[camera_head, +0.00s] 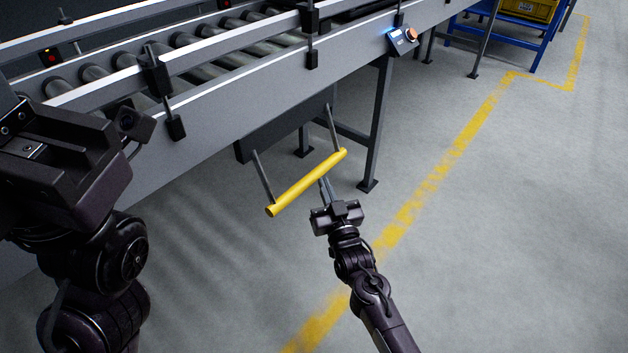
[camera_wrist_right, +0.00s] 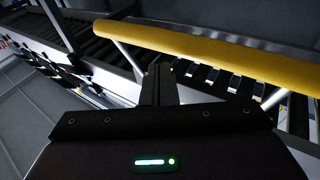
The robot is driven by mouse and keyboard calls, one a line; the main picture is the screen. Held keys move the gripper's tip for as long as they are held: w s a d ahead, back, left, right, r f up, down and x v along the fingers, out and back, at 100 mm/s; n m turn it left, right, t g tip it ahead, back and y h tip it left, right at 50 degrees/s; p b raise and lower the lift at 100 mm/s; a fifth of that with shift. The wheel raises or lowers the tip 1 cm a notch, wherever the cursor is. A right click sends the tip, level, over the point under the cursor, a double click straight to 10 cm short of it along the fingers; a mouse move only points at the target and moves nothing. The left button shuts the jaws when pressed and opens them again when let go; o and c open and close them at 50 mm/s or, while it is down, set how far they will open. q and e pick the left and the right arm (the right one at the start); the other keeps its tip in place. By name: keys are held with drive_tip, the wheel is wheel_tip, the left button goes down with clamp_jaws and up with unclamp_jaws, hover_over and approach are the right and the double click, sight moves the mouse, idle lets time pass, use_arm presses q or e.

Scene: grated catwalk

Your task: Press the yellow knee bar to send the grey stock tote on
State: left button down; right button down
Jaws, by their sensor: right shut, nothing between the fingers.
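The yellow knee bar (camera_head: 306,183) hangs on two thin grey arms below the side of the roller conveyor. My right gripper (camera_head: 324,183) is shut and empty, its fingertips close to the near side of the bar, right of its middle. In the right wrist view the yellow bar (camera_wrist_right: 220,55) crosses above the closed fingers (camera_wrist_right: 160,72). I cannot tell whether the tips touch it. The dark end of my left arm (camera_head: 60,150) is at the left edge, and its fingers do not show clearly. I see no grey stock tote in either view.
The roller conveyor (camera_head: 250,92) runs from lower left to upper right on dark legs. A control box (camera_head: 402,39) with a lit button is on its side. A yellow crate (camera_head: 527,8) sits on a blue stand (camera_head: 497,42). The floor right of the yellow line (camera_head: 437,180) is clear.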

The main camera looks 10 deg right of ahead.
drive_tip(key=shift+w+a, duration=0.1)
idle(0.7)
drive_tip(key=shift+w+a+f, duration=0.15)
drive_tip(key=shift+w, duration=0.05)
